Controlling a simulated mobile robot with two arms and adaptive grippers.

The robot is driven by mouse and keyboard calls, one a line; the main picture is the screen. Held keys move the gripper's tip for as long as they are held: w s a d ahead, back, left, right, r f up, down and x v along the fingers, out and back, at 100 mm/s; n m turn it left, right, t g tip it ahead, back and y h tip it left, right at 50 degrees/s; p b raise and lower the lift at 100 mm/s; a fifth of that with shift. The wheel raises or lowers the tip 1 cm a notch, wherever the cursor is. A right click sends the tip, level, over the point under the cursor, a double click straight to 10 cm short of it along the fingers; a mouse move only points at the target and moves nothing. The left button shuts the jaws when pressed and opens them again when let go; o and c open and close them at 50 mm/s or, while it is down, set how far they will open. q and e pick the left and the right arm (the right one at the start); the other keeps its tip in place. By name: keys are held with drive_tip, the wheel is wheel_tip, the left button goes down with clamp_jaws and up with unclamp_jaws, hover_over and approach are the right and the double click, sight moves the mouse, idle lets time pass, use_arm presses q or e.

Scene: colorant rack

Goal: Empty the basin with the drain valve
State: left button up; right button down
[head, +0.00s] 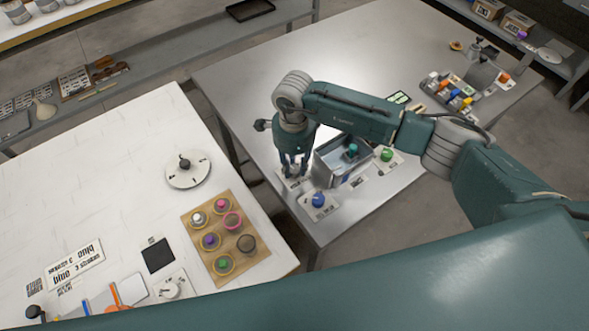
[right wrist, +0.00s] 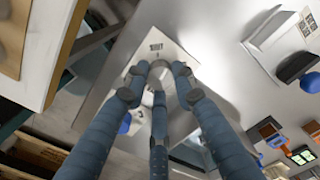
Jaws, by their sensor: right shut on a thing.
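The grey open-topped basin (head: 328,172) stands on the steel table and holds bluish water with a small teal object (head: 352,150) in it. My right gripper (head: 293,172) points down just left of the basin, over a white labelled plate (head: 282,185). In the right wrist view its fingers (right wrist: 160,80) are shut on a small grey part, probably the drain valve handle, on the labelled plate (right wrist: 175,48). The fingers hide most of that part. A blue knob (head: 318,199) sits in front of the basin and a green knob (head: 387,154) to its right. My left gripper is not in view.
A wooden board with several coloured pots (head: 226,238) lies on the white table at left, near a round dial plate (head: 188,169). A tray of small bottles (head: 455,94) stands at the steel table's far right. The steel table's back left is clear.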

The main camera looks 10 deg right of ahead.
drive_tip(key=m+b, duration=0.3)
drive_tip(key=m, duration=0.2)
drive_tip(key=shift+a+f+m, duration=0.1)
drive_tip(key=shift+a+m, duration=0.05)
drive_tip(key=shift+m, duration=0.15)
drive_tip(key=m+b, duration=0.1)
drive_tip(key=m, duration=0.3)
drive_tip(key=shift+w+b, duration=0.1)
drive_tip(key=shift+b, duration=0.3)
drive_tip(key=shift+r+m, duration=0.2)
drive_tip(key=shift+m, duration=0.1)
drive_tip(key=shift+w, duration=0.1)
drive_tip(key=c, duration=1.4)
unclamp_jaws()
drive_tip(key=shift+c, duration=0.2)
drive_tip(key=shift+o, duration=0.2)
